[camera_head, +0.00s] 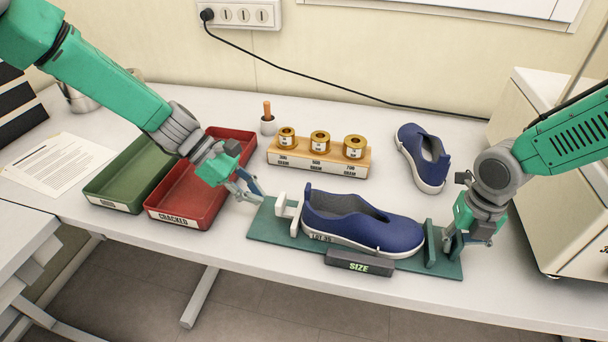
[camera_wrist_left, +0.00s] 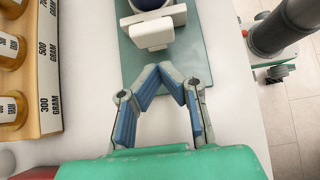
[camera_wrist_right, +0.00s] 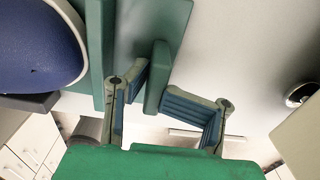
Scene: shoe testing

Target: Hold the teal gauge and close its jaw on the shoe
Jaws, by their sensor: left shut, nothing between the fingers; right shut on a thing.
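The teal gauge (camera_head: 270,228) lies flat on the table with a white jaw (camera_head: 288,212) at its left end and an upright teal block (camera_head: 432,242) at its right end. The dark blue shoe (camera_head: 365,228) lies on the gauge between them, close to the teal block. My left gripper (camera_head: 258,197) is shut and empty, just left of the white jaw. In the left wrist view its fingertips (camera_wrist_left: 172,70) are a little apart from the jaw (camera_wrist_left: 152,34). My right gripper (camera_head: 453,247) is shut on an upright teal tab (camera_wrist_right: 157,80) at the gauge's right end.
A dark SIZE display (camera_head: 358,263) is at the gauge's front edge. Red (camera_head: 207,215) and green (camera_head: 112,203) trays stand left. A wooden rack of brass weights (camera_head: 300,162) and a second blue shoe (camera_head: 424,158) are behind. A pale cabinet (camera_head: 555,225) is at right.

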